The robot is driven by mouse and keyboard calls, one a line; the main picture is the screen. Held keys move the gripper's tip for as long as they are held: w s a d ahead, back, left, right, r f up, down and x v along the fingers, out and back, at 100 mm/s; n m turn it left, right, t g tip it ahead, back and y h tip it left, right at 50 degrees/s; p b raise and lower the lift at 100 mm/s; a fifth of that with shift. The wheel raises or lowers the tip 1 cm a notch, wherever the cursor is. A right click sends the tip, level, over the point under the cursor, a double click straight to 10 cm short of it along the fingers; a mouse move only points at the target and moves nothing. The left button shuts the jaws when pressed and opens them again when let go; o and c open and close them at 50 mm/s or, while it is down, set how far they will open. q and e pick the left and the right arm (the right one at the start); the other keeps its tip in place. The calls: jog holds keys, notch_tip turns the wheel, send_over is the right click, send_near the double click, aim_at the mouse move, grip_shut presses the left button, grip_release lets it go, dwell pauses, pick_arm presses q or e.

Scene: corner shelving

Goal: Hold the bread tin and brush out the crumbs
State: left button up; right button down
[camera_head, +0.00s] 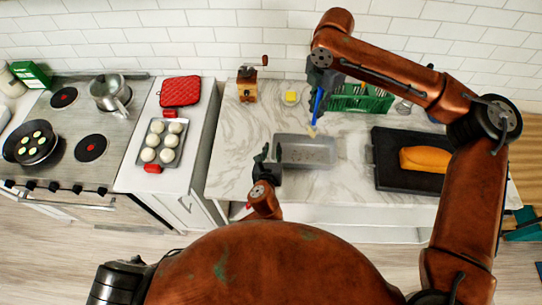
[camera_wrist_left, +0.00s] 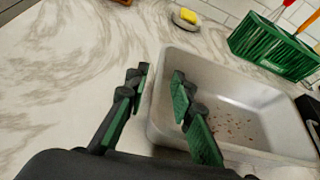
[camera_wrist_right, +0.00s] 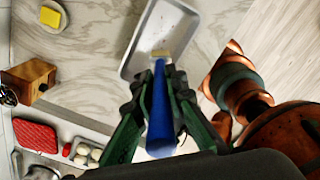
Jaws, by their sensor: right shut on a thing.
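The grey bread tin (camera_head: 331,152) sits on the marble counter. Brown crumbs (camera_wrist_left: 240,128) lie scattered on its floor in the left wrist view. My left gripper (camera_head: 270,153) is open at the tin's left end. In the left wrist view its fingers (camera_wrist_left: 160,95) are spread, one outside the tin's wall and one over its inside, with a gap around the rim. My right gripper (camera_head: 320,88) is shut on the blue handle of the brush (camera_wrist_right: 160,110). The brush points down, its pale bristles (camera_head: 311,131) over the tin's far edge; contact cannot be told.
A green crate (camera_head: 362,103) stands behind the tin, with a yellow sponge on a dish (camera_head: 290,96) and a wooden grinder (camera_head: 247,88) to its left. A dark tray (camera_head: 390,181) with a loaf (camera_head: 426,159) lies right. Counter left of the tin is clear.

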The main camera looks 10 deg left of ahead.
pick_arm(q)
jog(key=shift+x, duration=0.85)
grip_shut()
jog(key=shift+c, duration=0.4)
grip_release()
jog(key=shift+c, duration=0.4)
grip_shut()
dwell(1.0)
